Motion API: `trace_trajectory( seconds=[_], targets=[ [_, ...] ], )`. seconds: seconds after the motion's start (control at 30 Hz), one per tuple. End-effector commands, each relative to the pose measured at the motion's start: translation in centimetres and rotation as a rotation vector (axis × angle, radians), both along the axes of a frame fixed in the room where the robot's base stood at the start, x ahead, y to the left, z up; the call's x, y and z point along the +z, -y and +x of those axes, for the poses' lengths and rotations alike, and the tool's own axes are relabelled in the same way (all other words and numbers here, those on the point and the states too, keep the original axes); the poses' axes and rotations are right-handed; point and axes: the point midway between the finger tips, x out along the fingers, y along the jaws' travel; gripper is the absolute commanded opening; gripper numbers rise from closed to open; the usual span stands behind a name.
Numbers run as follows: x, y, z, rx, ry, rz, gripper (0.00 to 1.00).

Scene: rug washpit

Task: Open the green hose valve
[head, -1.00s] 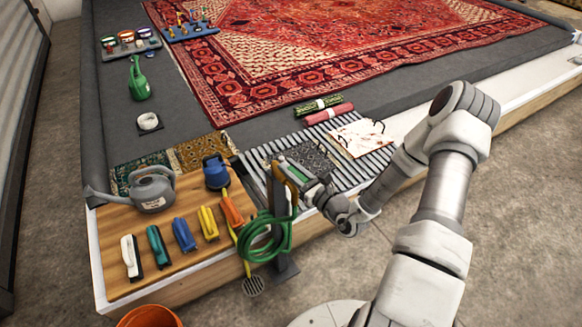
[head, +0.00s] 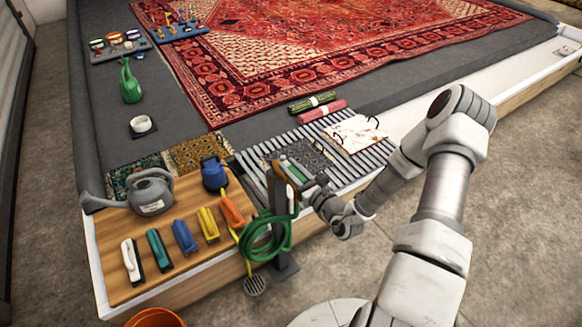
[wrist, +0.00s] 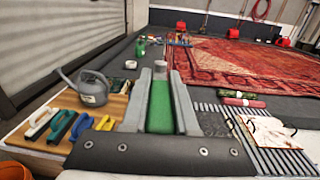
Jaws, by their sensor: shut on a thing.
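The green valve handle (wrist: 160,106) lies between my gripper's two grey fingers in the wrist view. My gripper (head: 286,167) is shut on it at the top of the dark post (head: 281,205) in the head view. Only a small green part of the handle shows there. The post's top and the valve body are partly hidden by my gripper. A green hose (head: 266,238) hangs coiled on the post below.
A wooden board (head: 130,292) with several brushes and a grey watering can (head: 150,194) is left of the post. A slatted rack (head: 373,160) lies behind my gripper. A red patterned rug (head: 300,60) covers the back. Bare floor is at right.

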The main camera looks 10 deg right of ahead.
Motion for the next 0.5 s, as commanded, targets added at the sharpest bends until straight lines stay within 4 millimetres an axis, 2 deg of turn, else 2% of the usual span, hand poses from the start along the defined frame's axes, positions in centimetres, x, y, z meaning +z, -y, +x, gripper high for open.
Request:
trace_trajectory(
  seconds=[0.17, 0.2, 0.3, 0.33, 0.5],
  targets=[
    [-0.12, 0.00, -0.08, 0.001, -0.003, 0.000, 0.00],
    [-0.12, 0.00, -0.08, 0.001, -0.003, 0.000, 0.34],
    [-0.10, 0.00, -0.05, 0.001, -0.002, 0.000, 0.53],
    [-0.09, 0.00, -0.05, 0.001, -0.002, 0.000, 0.57],
    [-0.04, 0.00, -0.02, 0.001, -0.001, 0.000, 0.57]
  ],
)
